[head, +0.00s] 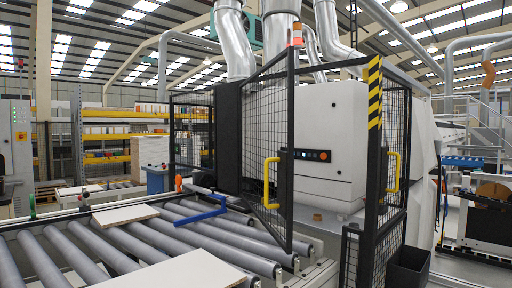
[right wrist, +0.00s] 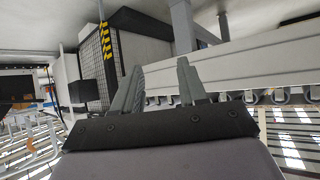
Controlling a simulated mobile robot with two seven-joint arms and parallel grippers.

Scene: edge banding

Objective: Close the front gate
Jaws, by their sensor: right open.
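A black-framed mesh gate panel (head: 262,130) with a yellow handle (head: 266,183) stands at an angle beside the white machine, its lower part by the rollers. To its right, an unmeshed gap shows the machine front under a thin top bar. A post with yellow-black stripes (head: 374,95) bounds this gap. Right of that post is another mesh panel (head: 398,120) with a yellow handle (head: 393,172). I cannot tell for sure which panel is the front gate. My right gripper (right wrist: 158,82) is open and empty, apart from the mesh fence (right wrist: 88,62) in the right wrist view. My left gripper is not seen.
A roller conveyor (head: 185,242) with pale boards (head: 124,215) fills the front left. The white machine (head: 330,140) stands behind the fence. A black bin (head: 408,270) sits low at the right post. Open grey floor shows at the far right.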

